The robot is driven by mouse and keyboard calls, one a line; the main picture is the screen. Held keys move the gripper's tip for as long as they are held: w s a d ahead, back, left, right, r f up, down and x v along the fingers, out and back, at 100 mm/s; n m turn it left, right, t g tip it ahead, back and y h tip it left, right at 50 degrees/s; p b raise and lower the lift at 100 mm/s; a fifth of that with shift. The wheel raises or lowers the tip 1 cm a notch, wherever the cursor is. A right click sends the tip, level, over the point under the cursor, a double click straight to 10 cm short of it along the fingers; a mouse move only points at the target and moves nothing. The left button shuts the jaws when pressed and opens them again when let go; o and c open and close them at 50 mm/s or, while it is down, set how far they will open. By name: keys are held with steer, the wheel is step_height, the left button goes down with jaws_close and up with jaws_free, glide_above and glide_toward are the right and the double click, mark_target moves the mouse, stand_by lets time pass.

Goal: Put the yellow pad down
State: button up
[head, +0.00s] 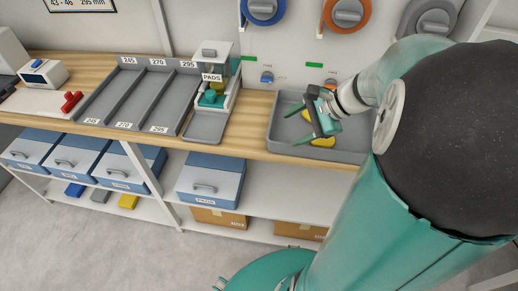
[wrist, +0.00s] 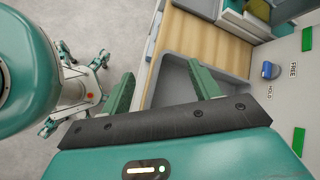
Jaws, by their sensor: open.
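The yellow pad (head: 323,141) shows in the head view, low in the grey tray (head: 357,156) at the right of the bench. My gripper partly covers it. A second yellow patch (head: 306,115) shows near the fingers; I cannot tell whether it belongs to the same pad. My gripper (head: 294,128) is over the tray with its fingers spread apart. In the wrist view my gripper (wrist: 161,71) is open, with nothing seen between the fingers.
A pad dispenser (head: 212,92) marked PADS stands left of the tray, beside a grey rack (head: 127,90) with sized slots. A red object (head: 71,101) lies farther left. Blue drawers (head: 208,184) sit below the bench. Coloured wheels (head: 346,14) hang on the wall behind.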

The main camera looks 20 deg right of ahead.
steer(key=s+a+r+n+h, duration=0.3)
steer(key=s+a+n, duration=0.1)
steer(key=a+n, duration=0.3)
steer(key=s+a+r+n+h, duration=0.3)
steer(key=a+n, duration=0.4)
steer(key=n, duration=0.4)
steer(key=shift+s+a+r+h, duration=0.4)
steer(key=shift+s+r, duration=0.1)
steer(key=shift+s, duration=0.3)
